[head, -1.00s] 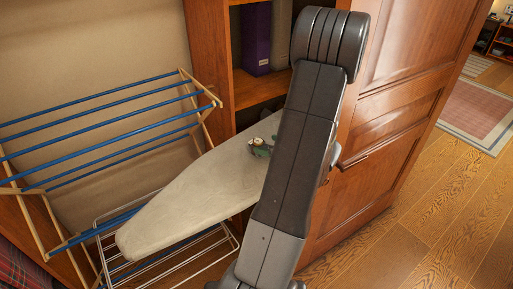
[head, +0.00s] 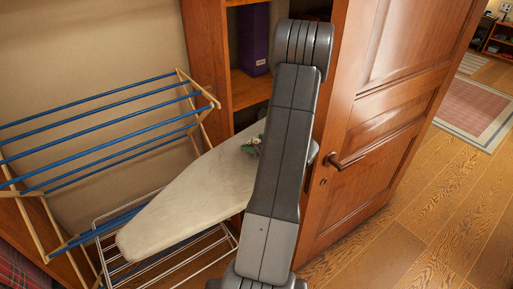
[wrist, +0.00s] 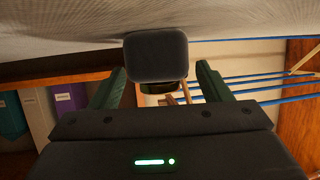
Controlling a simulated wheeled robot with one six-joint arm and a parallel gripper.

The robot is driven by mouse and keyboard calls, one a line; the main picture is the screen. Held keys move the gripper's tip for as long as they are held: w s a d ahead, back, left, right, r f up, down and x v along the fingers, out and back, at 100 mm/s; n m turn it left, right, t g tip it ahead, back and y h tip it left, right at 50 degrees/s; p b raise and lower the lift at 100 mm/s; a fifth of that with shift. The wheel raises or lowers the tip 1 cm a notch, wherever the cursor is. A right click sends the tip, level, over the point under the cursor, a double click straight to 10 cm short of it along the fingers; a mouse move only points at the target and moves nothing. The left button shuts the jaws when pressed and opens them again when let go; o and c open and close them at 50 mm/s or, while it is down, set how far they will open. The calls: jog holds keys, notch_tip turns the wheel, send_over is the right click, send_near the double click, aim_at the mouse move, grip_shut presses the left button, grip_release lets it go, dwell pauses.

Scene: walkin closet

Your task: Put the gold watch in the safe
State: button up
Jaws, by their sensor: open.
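My gripper (head: 250,147) is at the ironing board's far part in the head view, mostly hidden behind my arm. In the wrist view its two green fingers (wrist: 162,86) are spread apart, so it is open. A dark block with rounded corners (wrist: 157,56) shows between the fingers, close against the pale cloth surface. I cannot tell what it is, or whether it touches the fingers. A small brownish thing below it is mostly hidden. I cannot make out the gold watch for sure in either view. No safe can be recognised.
The ironing board (head: 175,212) lies below my gripper, beside a drying rack (head: 105,125) with blue rods. A wooden shelf unit (head: 207,65) with a purple binder (head: 253,40) stands behind. A wooden door (head: 375,120) stands close right of my arm.

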jog(key=c, duration=1.2)
